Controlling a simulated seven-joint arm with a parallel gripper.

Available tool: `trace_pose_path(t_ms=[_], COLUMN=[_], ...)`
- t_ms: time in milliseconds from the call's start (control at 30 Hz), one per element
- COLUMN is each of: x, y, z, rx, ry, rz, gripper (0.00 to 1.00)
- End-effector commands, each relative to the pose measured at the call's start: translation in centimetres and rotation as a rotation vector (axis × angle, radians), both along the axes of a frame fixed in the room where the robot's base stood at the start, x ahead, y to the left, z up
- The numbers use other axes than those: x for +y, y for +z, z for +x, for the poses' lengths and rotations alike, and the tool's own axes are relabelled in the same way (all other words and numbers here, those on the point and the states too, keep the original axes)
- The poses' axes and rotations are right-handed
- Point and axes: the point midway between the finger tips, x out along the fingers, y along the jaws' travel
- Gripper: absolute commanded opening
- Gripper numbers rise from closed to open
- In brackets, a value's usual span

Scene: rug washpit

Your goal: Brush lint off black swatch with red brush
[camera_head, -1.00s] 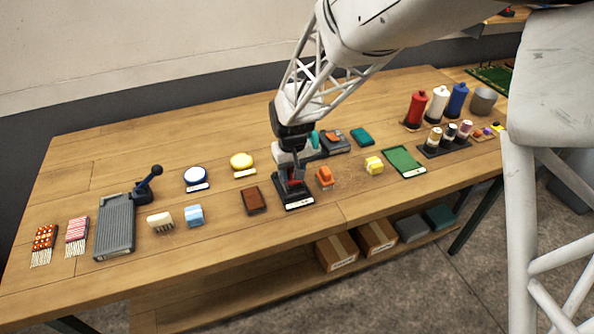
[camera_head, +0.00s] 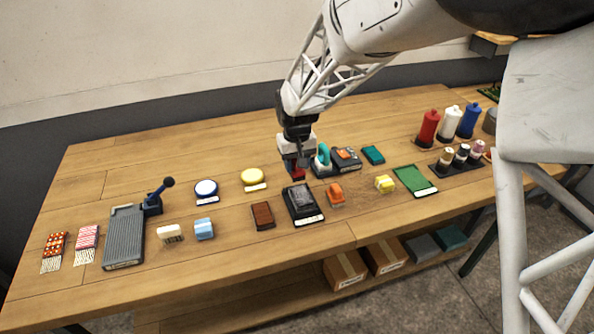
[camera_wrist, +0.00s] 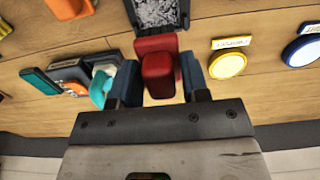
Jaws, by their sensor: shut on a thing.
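My gripper (camera_head: 297,168) is shut on the red brush (camera_wrist: 158,68). The brush shows between the two blue fingers in the wrist view, and a small red part of it (camera_head: 297,174) shows under my gripper in the head view. The black swatch (camera_head: 301,198) lies on the table just in front of my gripper, on a dark base with a white label at its front edge. In the wrist view the swatch (camera_wrist: 158,14) is cut off at the top, and pale grey lint flecks cover its visible part. The brush's bristles are hidden.
A brown block (camera_head: 263,215) lies left of the swatch and an orange brush (camera_head: 335,195) right of it. A teal-handled object (camera_head: 322,162) stands close to my gripper's right. A yellow disc (camera_head: 254,178) is behind left. Bare wood lies behind my gripper.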

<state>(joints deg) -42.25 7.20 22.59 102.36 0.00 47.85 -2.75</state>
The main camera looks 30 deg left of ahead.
Motion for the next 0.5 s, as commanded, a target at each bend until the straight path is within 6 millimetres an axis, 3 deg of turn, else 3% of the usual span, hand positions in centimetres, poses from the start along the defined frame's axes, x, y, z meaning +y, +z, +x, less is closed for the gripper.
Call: trace_pose_path(t_ms=[300,500], x=[0.0,0.0], y=[2.9,3.9], z=[0.0,0.0], rx=[-0.001,0.0], ry=[0.0,0.0], rz=[0.001,0.0], gripper=[0.16,0.16])
